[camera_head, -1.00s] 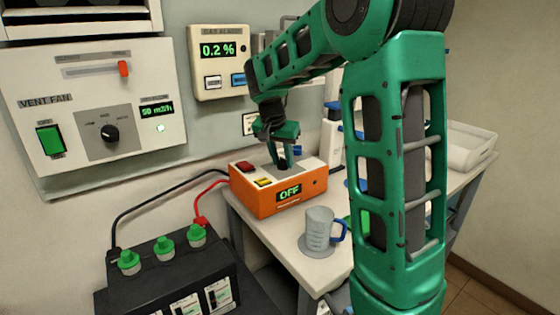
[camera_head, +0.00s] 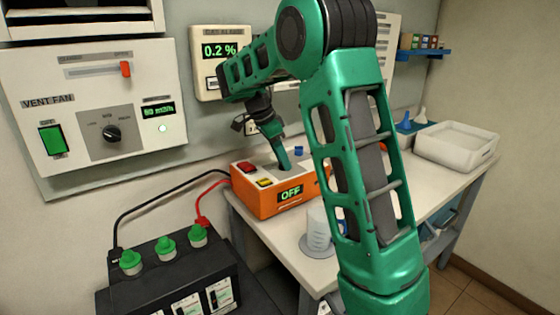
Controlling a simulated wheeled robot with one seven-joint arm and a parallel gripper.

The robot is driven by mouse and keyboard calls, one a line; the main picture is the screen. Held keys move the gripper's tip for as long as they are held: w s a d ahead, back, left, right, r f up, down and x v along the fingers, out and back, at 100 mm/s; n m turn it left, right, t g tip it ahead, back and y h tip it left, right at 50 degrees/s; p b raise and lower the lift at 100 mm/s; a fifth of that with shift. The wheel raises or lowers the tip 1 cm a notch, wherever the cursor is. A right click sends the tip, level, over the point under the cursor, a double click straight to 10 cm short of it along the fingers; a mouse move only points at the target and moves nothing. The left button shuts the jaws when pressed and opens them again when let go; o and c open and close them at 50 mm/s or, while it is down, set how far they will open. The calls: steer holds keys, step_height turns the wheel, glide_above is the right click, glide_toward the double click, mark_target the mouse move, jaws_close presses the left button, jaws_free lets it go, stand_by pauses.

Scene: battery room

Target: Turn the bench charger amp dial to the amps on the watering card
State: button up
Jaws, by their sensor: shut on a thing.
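The bench charger (camera_head: 258,203) is an orange box with a pale top at the left end of the bench. Its display (camera_head: 290,193) reads OFF. A red switch (camera_head: 247,168) and a yellow piece (camera_head: 264,182) sit on its top. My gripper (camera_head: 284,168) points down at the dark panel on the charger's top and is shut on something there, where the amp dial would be. The fingers cover what they hold, so I cannot see a pointer or scale. I cannot make out a watering card with readable amps.
A measuring jug (camera_head: 318,230) stands in front of the charger, partly behind my arm. Red and black cables run to the battery (camera_head: 170,272) with green caps. A white tray (camera_head: 458,147) is at the bench's right. The vent fan panel (camera_head: 85,115) and gas alarm (camera_head: 221,50) are on the wall.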

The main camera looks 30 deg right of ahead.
steer(key=shift+w+a+r+m, duration=0.1)
steer(key=shift+w+a+m, duration=0.1)
steer(key=shift+m, duration=0.1)
steer(key=o, duration=1)
steer(key=shift+d, duration=0.15)
steer(key=v, duration=1)
steer(key=shift+w+r, duration=0.1)
steer(key=shift+r, duration=0.2)
